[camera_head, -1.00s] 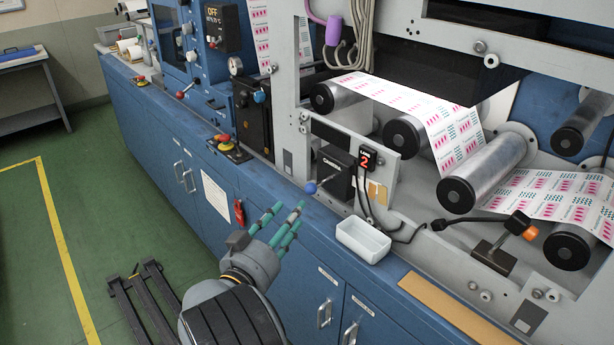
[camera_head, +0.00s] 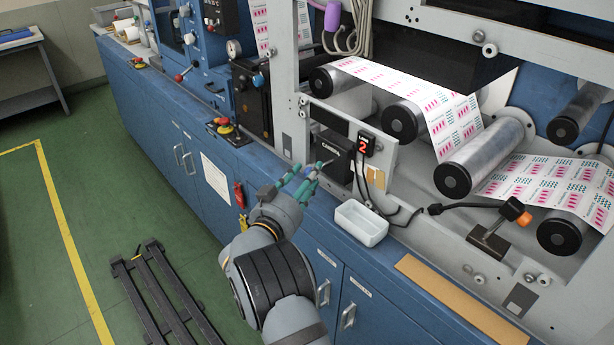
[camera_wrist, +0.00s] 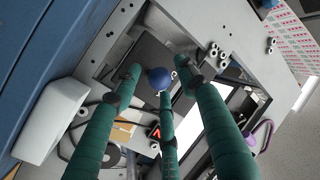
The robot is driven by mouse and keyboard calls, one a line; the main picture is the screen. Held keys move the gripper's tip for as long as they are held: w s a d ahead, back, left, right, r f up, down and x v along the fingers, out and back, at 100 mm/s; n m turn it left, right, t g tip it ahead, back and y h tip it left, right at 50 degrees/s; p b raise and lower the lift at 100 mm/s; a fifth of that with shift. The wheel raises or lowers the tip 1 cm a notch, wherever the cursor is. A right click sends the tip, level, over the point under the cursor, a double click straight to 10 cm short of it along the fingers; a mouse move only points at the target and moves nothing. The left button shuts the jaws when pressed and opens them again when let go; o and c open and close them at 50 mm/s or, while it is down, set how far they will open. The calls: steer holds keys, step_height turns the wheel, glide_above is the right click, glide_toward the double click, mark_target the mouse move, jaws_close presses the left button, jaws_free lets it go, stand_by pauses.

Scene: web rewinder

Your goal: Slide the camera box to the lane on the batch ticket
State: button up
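The camera box (camera_head: 336,157) is a black block marked CAMERA on the grey machine frame, left of a lane display (camera_head: 365,144) with a red 2. In the wrist view, a blue ball knob (camera_wrist: 159,78) stands out in front of the dark box. My gripper (camera_head: 307,177) has green fingers and is open. In the wrist view its fingertips (camera_wrist: 160,77) are spread around the knob, with gaps visible; I cannot tell whether any finger touches it. In the head view the fingers hide the knob. I cannot make out readable text on any batch ticket; a tan card (camera_head: 377,178) is beside the display.
A white bin (camera_head: 361,223) stands on the ledge right of my gripper. A black cable (camera_head: 362,185) hangs from the display. Rollers (camera_head: 480,160) with printed web lie to the right. An orange-handled clamp (camera_head: 515,211) and red button box (camera_head: 224,127) are on the machine.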

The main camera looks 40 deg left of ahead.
steer(key=shift+c, duration=1.1)
steer(key=c, duration=0.7)
jaws_close()
